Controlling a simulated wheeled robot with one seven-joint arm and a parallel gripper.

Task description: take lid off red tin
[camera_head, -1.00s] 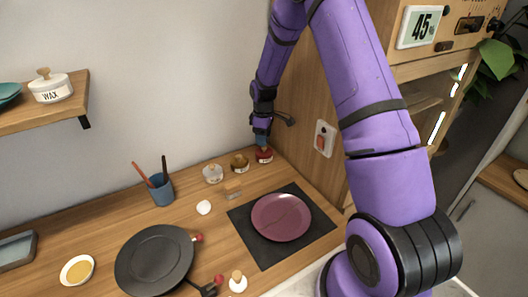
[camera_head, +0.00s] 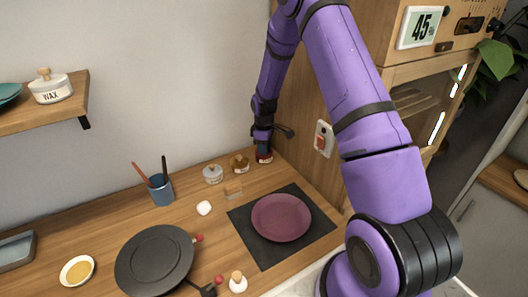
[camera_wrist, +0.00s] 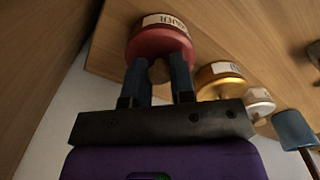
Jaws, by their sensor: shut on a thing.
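The red tin (camera_head: 264,158) stands at the back right of the wooden counter, by the cabinet side. In the wrist view the red tin (camera_wrist: 158,38) shows its label, and a wooden knob (camera_wrist: 160,71) on its lid sits between my fingers. My gripper (camera_head: 263,147) reaches down onto the tin from above. In the wrist view my gripper (camera_wrist: 160,72) has its two blue fingers shut on the lid's knob. The lid looks seated on the tin; any gap under it is too small to tell.
A gold tin (camera_head: 239,164) and a white tin (camera_head: 213,174) stand in a row left of the red tin. A blue cup with sticks (camera_head: 161,191) is further left. A pink plate (camera_head: 281,217) lies on a dark mat (camera_head: 266,256) in front. The wooden cabinet (camera_head: 305,115) rises close on the right.

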